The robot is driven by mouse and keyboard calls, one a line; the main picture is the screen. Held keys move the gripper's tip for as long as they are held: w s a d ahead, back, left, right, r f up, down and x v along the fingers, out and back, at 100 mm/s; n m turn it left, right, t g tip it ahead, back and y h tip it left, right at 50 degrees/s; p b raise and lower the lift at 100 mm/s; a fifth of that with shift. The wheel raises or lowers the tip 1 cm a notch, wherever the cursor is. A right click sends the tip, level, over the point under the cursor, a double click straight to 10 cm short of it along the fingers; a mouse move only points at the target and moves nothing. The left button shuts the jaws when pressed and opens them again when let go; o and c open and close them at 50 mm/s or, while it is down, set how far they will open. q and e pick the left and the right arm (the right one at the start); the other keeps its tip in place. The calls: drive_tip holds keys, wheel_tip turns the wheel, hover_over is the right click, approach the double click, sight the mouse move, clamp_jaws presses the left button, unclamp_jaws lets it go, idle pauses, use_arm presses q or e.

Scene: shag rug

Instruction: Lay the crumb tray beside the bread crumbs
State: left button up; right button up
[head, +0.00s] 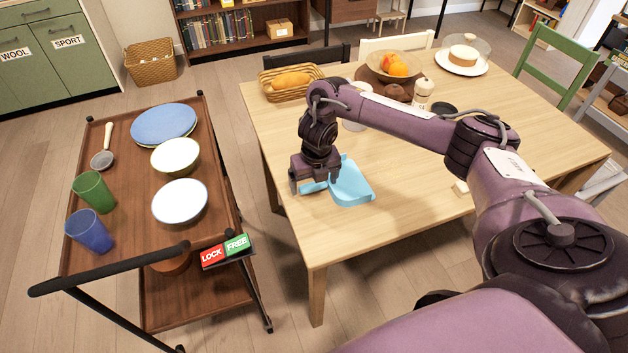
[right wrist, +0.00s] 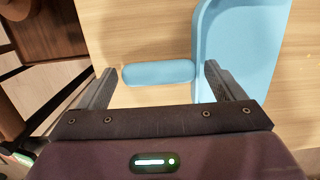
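The light blue crumb tray (head: 352,184) lies on the wooden table near its left front edge, its handle pointing left. In the right wrist view the tray's pan (right wrist: 238,45) is at the upper right and its handle (right wrist: 158,73) runs sideways between the fingers. My right gripper (head: 308,187) is at the handle, pointing down. Its fingers (right wrist: 160,70) are spread wide, one past the handle's free end and one near the pan. My left gripper is out of view.
A small pale block (head: 460,188) lies on the table (head: 420,190) near the arm. A bread basket (head: 290,82), fruit bowl (head: 395,66) and cake plate (head: 462,61) stand at the back. A trolley (head: 135,222) with dishes stands left, across a floor gap.

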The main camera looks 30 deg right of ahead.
drive_tip(key=shift+o, duration=0.8)
drive_tip(key=shift+r, duration=0.3)
wheel_tip(320, 180, up, 3)
drive_tip(key=shift+f, duration=0.2)
wheel_tip(320, 180, up, 9)
drive_tip(key=s+p, duration=0.1)
drive_tip(key=p, duration=0.4)
drive_tip(key=shift+s+a, duration=0.15)
drive_tip(key=shift+s, duration=0.05)
drive_tip(key=shift+s+f, duration=0.1)
